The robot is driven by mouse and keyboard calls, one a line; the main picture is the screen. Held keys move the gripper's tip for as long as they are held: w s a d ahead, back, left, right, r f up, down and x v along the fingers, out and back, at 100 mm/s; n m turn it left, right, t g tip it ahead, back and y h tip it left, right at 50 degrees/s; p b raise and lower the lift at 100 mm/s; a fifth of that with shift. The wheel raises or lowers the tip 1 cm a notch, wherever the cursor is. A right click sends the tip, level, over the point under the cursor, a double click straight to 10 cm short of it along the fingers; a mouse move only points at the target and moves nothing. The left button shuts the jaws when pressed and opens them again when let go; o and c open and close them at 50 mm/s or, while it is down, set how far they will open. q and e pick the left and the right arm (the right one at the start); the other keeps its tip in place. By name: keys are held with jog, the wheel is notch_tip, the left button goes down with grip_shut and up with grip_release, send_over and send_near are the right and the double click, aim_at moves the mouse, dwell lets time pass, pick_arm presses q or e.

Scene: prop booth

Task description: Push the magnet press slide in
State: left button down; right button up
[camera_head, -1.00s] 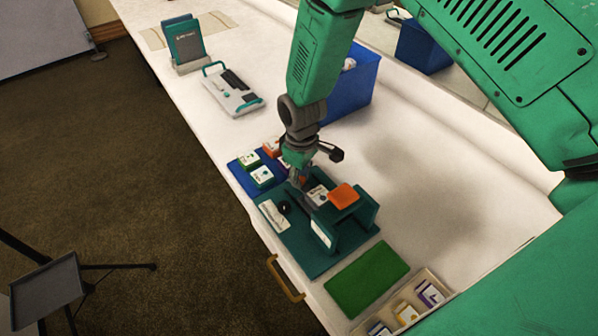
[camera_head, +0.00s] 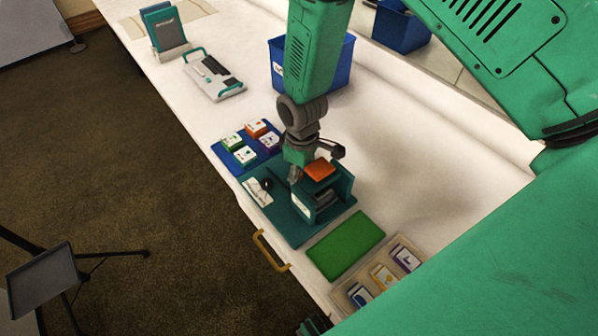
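The magnet press (camera_head: 342,188) is a teal frame with an orange block (camera_head: 319,169) on top, standing on a teal base (camera_head: 284,222) on the white table. The base's left part bears a white label (camera_head: 257,193) and a small black knob. A dark grey part shows inside the press; the slide cannot be clearly told apart from it. My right gripper (camera_head: 294,176) points down at the left side of the press, close to the orange block. Its fingertips look narrow and close together; whether they touch the press is unclear. My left gripper is not clearly in view.
A blue tray (camera_head: 228,157) with several small coloured boxes lies behind the base. A green mat (camera_head: 345,244) and a beige tray (camera_head: 374,265) of cards lie in front. A blue bin (camera_head: 341,75) stands behind. The table's right side is clear.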

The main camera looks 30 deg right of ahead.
aim_at(301, 176)
jog(key=shift+w+d+r, duration=0.1)
jog(key=shift+w+r, duration=0.05)
jog(key=shift+r, duration=0.1)
notch_tip(301, 176, up, 11)
jog(key=shift+r, duration=0.2)
jog(key=shift+s+a+f, duration=0.1)
jog(key=shift+s+a, duration=0.1)
dwell(0.4)
